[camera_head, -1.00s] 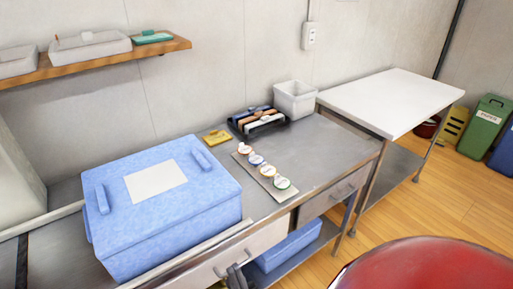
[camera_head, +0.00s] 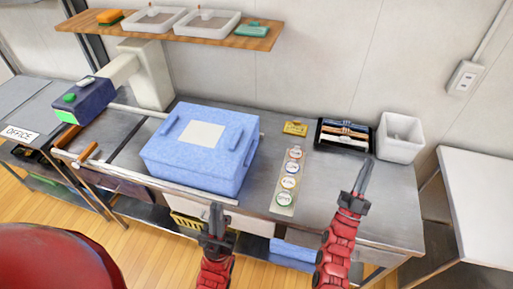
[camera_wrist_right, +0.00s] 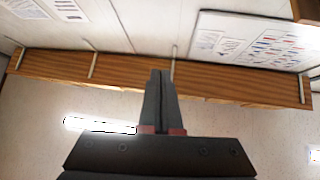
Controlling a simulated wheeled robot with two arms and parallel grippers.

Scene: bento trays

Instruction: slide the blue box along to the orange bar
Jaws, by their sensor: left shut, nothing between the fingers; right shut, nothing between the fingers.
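The blue box (camera_head: 190,164), lidded with a pale label on top, stands on the steel table left of centre in the head view. An orange bar (camera_head: 88,152) lies near the table's left end, to the left of the box and apart from it. My left gripper (camera_head: 215,213) is shut and empty, upright in front of the box's near right side by the table's front edge. My right gripper (camera_head: 364,172) is shut and empty, raised at the table's right part, well right of the box. Its shut fingers show in the right wrist view (camera_wrist_right: 160,88).
A pale rail (camera_head: 185,189) runs along the table's front edge before the box. A card with round labels (camera_head: 286,198), a yellow item (camera_head: 295,128), a black tray (camera_head: 320,143) and a white bin (camera_head: 401,139) stand right of the box. A dark blue device (camera_head: 88,100) stands at left.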

